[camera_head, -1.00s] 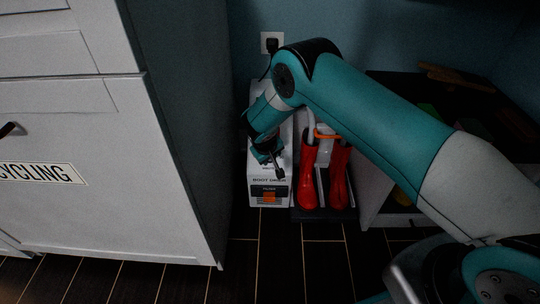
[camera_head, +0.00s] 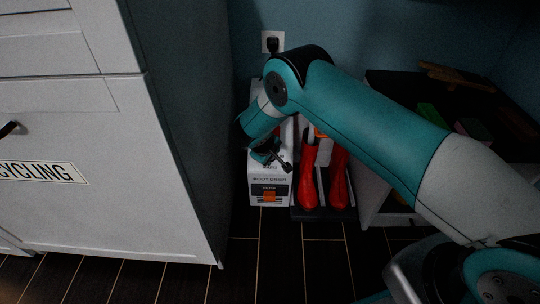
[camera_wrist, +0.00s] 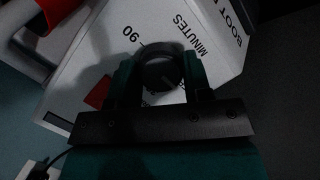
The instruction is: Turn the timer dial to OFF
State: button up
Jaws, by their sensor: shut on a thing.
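The timer dial (camera_wrist: 162,72) is a dark round knob on the white face of the boot dryer (camera_wrist: 108,48). In the wrist view it sits between the two fingers of my gripper (camera_wrist: 160,70), which is shut on it. A black mark by "90" lies at the dial's upper left, and "MINUTES" is printed at the upper right. No OFF label is readable. A red patch (camera_wrist: 97,93) shows beside the left finger. In the head view the boot dryer (camera_head: 256,188) stands by the wall, and my gripper (camera_head: 270,155) is at its upper front, hiding the dial.
Red boots (camera_head: 309,180) stand on the dryer's right side. A white cabinet (camera_head: 110,190) with a dark side panel is close on the left. A power outlet (camera_head: 272,42) with a plug is above. A dark-topped shelf (camera_head: 390,85) is on the right. Dark floor tiles in front are clear.

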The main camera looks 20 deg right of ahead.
jog(key=o, duration=0.9)
jog(key=p+v, duration=0.7)
jog(key=v, duration=1)
jog(key=shift+r, duration=0.2)
